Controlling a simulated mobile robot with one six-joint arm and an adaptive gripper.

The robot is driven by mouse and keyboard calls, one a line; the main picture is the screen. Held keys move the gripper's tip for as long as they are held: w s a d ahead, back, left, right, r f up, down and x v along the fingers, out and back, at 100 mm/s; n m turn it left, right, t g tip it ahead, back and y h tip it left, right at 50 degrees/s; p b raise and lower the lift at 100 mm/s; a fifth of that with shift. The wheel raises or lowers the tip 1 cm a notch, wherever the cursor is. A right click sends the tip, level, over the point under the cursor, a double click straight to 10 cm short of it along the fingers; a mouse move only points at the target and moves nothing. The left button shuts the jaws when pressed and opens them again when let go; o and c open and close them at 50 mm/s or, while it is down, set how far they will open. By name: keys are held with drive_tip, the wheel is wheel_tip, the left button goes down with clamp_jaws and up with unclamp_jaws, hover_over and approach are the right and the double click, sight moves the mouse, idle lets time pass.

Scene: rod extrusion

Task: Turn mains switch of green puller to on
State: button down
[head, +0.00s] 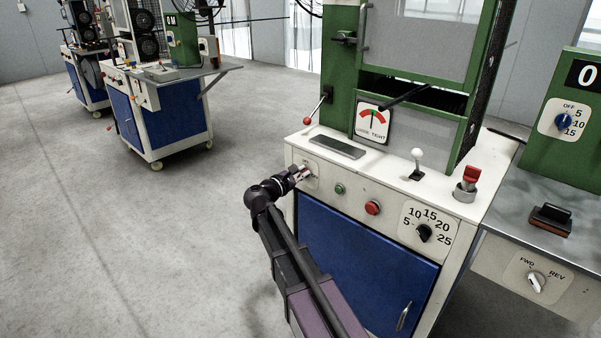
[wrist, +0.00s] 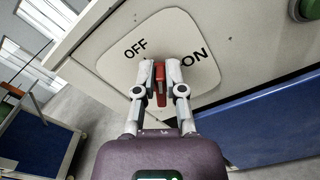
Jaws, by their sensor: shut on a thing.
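The green puller (head: 343,63) stands right of centre in the head view, with a white control front. At the front's left end is the mains switch plate (head: 313,183); in the wrist view the pale plate (wrist: 118,65) reads OFF at upper left and ON at right. The red switch handle (wrist: 161,88) lies between the two labels; I cannot tell which it points to. My gripper (wrist: 159,72) is shut on this handle, one finger on each side. In the head view my gripper (head: 303,171) reaches the plate from the left, and the handle is mostly hidden.
Right of the plate are a green button (head: 339,189), a red button (head: 373,207) and a black dial (head: 425,233). A red-knobbed lever (head: 307,121) sticks out above. Another blue-and-white machine (head: 160,115) stands behind left. The floor (head: 130,240) at left is clear.

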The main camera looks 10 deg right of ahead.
drive_tip(key=m, duration=0.3)
drive_tip(key=f+m+b, duration=0.1)
drive_tip(key=m, duration=0.7)
drive_tip(key=shift+s+d+f+b, duration=0.15)
drive_tip(key=shift+d+f+b, duration=0.1)
drive_tip(key=shift+d+b, duration=0.1)
drive_tip(key=shift+m, duration=0.3)
drive_tip(key=c, duration=0.8)
unclamp_jaws()
drive_tip(key=shift+o, duration=0.4)
drive_tip(key=shift+f, duration=0.1)
drive_tip(key=shift+s, duration=0.1)
